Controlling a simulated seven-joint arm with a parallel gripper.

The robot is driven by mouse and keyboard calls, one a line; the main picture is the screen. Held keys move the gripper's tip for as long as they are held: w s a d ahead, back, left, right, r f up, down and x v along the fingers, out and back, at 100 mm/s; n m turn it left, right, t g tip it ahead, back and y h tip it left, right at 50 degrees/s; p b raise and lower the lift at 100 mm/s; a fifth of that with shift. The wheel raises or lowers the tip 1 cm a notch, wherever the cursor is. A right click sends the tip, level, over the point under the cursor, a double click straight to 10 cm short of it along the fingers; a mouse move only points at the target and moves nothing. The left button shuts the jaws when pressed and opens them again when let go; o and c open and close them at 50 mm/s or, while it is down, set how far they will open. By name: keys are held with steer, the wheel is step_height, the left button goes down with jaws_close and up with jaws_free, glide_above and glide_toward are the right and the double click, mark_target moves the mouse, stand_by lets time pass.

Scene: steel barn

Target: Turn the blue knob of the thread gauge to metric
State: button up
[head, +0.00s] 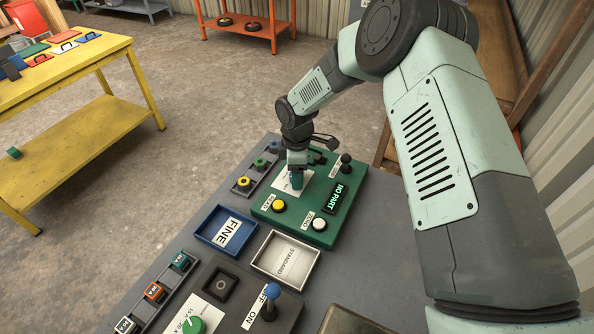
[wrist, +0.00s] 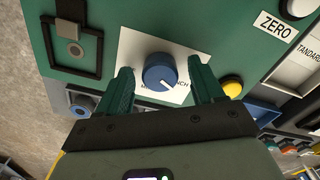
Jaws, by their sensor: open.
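The thread gauge is a green box (head: 262,212) on the grey bench, with a lit display (head: 341,195) reading "NO PART". Its blue knob (wrist: 160,72) sits on a white label plate (wrist: 128,44) in the wrist view. The knob's white mark points down and right, toward the partly hidden word ending "NCH"; the word at lower left is mostly covered. My gripper (wrist: 162,76) is open, with one green finger on each side of the knob and a small gap visible at both sides. In the head view my gripper (head: 297,180) hides most of the knob.
The gauge also has a yellow button (head: 279,205), a white button (head: 319,224) and a black knob (head: 346,158). A blue "FINE" tray (head: 207,238) and a pale "STANDARD" tray (head: 262,262) stand in front. A blue-topped lever (head: 271,291) rises nearer.

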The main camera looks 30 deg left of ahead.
steer(key=c, duration=1.1)
steer(key=shift+o, duration=0.2)
steer(key=shift+m, duration=0.4)
steer(key=m, duration=0.5)
steer(key=shift+m, duration=0.4)
steer(key=m, duration=0.6)
steer(key=shift+s, duration=0.1)
steer(key=o, duration=1.1)
steer(key=shift+c, duration=0.2)
